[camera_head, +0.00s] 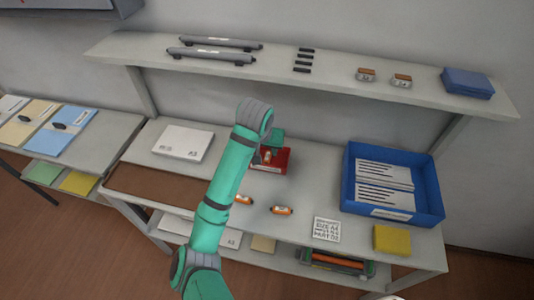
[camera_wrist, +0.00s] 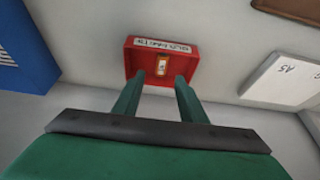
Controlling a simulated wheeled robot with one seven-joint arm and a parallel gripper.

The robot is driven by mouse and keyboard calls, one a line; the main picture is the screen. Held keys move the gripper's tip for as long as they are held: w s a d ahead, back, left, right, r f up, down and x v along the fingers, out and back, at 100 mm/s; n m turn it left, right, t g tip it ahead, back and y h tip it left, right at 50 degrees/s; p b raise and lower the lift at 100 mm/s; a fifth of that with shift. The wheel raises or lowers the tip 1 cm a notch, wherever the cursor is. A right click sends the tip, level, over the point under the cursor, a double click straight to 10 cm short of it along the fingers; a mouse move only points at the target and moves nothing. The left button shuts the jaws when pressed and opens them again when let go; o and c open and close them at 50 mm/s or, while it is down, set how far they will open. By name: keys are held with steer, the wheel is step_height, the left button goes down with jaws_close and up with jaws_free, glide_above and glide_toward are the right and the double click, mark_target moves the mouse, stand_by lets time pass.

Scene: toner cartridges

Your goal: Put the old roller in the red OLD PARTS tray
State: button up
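The red OLD PARTS tray (camera_head: 284,161) stands on the bench near its middle, partly hidden by my arm. In the wrist view the tray (camera_wrist: 138,62) shows its white label. A small orange-and-white roller (camera_wrist: 162,68) appears inside the tray, between and beyond my fingertips. My gripper (camera_wrist: 160,80) is open over the tray, with a clear gap on both sides of the roller. In the head view my gripper (camera_head: 265,156) is mostly hidden by my arm. Two other orange rollers (camera_head: 282,210) (camera_head: 243,200) lie on the bench in front of the tray.
A blue bin (camera_head: 438,190) with paper packs stands at the right. A yellow block (camera_head: 392,240) and a printed card (camera_head: 326,229) lie near the front edge. The shelf (camera_head: 330,78) overhangs the bench's back and holds several parts.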

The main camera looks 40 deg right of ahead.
steer(key=shift+v, duration=1.4)
